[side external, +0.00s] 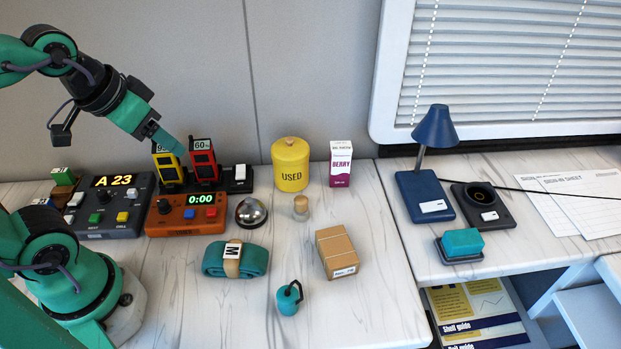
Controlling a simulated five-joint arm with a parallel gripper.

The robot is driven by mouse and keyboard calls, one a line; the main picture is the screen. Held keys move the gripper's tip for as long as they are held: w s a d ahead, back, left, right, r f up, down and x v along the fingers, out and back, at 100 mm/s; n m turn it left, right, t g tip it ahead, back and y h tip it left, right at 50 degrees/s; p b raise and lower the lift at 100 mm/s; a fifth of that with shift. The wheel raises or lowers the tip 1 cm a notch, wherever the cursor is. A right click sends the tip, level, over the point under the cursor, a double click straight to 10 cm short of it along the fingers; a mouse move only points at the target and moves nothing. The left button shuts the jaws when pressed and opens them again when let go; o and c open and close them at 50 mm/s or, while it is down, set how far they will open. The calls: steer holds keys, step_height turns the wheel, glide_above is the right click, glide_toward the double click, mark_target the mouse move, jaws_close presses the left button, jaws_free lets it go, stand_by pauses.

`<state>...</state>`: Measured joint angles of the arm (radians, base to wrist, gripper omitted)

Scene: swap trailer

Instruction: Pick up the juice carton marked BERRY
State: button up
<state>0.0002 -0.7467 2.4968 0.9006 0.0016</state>
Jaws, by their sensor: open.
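The juice carton marked BERRY (341,164) is a white and purple box. It stands upright at the back of the white marbled table, near its right end, just right of the yellow USED canister. My gripper (176,148) is open, in the air at the upper left, by the yellow and red upright units. It is well to the left of the carton and apart from it. Only part of the fingers shows clearly, and nothing is seen between them.
The yellow canister (290,165) stands close beside the carton. A silver bell (251,211), a cork-topped jar (300,207), a cardboard box (336,252), a teal rolled strap (214,260) and a teal weight (288,300) lie nearer. A blue lamp (434,128) stands right.

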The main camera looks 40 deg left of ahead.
steer(key=w+d+r+m+g, duration=0.1)
steer(key=w+d+r+m, duration=0.15)
steer(key=w, duration=0.65)
steer(key=m+g, duration=0.3)
steer(key=m, duration=0.2)
glide_toward(340, 146)
steer(key=s+a+r, duration=0.2)
steer(key=s+a, duration=0.2)
steer(key=s, duration=0.1)
steer(key=w+d+f, duration=0.1)
steer(key=w+f, duration=0.1)
steer(key=w+d+f+m+g, duration=0.1)
steer(key=w+f, duration=0.1)
steer(key=f, duration=0.1)
steer(key=w+d+f+m, duration=0.1)
steer(key=w+f, duration=0.1)
steer(key=shift+d+f+g, duration=0.25)
steer(key=shift+g, duration=0.05)
steer(key=shift+w+d+f, duration=0.2)
steer(key=shift+f, duration=0.15)
steer(key=shift+f, duration=0.1)
steer(key=shift+f, duration=1.25)
